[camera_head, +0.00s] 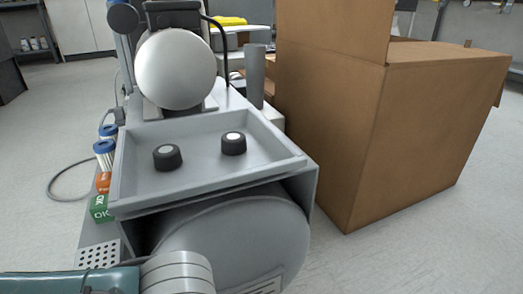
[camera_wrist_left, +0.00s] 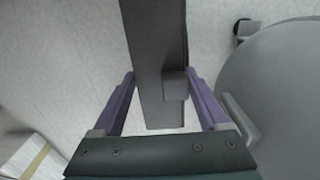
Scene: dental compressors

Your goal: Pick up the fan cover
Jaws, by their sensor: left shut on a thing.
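In the left wrist view, the two purple fingers of my left gripper (camera_wrist_left: 161,80) are shut on a long dark grey piece, which looks to be the fan cover (camera_wrist_left: 154,50). A small raised block on the piece sits against the right finger. The piece runs up out of the top of the view, so its full shape is hidden. In the head view my left arm enters at the bottom left, but its gripper is out of frame. My right gripper is in neither view.
A grey compressor tank (camera_head: 245,240) lies under a tray (camera_head: 200,179) with two black knobs. The tank also shows at the right of the wrist view (camera_wrist_left: 280,85). A large cardboard box (camera_head: 420,130) stands at the right. Small boxes and blue-capped containers (camera_head: 104,153) line the left side.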

